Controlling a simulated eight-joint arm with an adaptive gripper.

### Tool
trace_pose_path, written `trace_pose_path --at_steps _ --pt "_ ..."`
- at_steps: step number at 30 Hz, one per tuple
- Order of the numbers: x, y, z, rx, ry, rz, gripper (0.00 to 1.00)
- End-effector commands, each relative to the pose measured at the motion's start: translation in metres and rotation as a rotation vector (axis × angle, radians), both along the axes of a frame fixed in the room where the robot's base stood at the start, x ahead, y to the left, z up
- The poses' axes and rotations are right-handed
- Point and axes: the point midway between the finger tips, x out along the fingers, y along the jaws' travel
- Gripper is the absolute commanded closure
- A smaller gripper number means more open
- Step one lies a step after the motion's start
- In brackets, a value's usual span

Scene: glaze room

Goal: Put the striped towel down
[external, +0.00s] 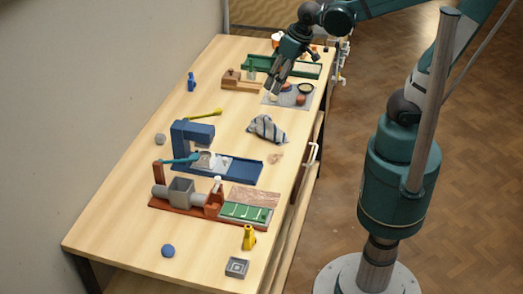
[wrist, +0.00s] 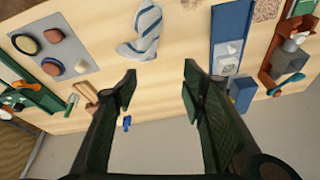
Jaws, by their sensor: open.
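The striped towel (external: 266,128), grey-white with dark blue stripes, lies crumpled on the wooden table near its right edge. It also shows in the wrist view (wrist: 146,32) at the top, lying on the table beyond my fingertips. My gripper (external: 270,88) is above the far part of the table, near the grey mat, apart from the towel. In the wrist view my gripper (wrist: 160,82) has its two fingers spread wide with nothing between them.
A grey mat (external: 271,99) with several round pieces lies behind the towel. A green tray (external: 310,70) and a wooden block (external: 240,82) stand farther back. A blue press (external: 190,135) and a red-brown machine (external: 160,204) stand in front. Bare table lies around the towel.

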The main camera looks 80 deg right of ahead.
Motion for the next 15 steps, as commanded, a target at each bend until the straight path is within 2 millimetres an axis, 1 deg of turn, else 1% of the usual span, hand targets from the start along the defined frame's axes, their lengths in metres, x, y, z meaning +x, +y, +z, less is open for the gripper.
trace_pose_path --at_steps 1,15 --pt "-0.005 0.002 -0.001 -0.006 -0.015 0.015 0.59" --pt "-0.036 0.016 0.007 -0.063 -0.170 0.156 0.59"
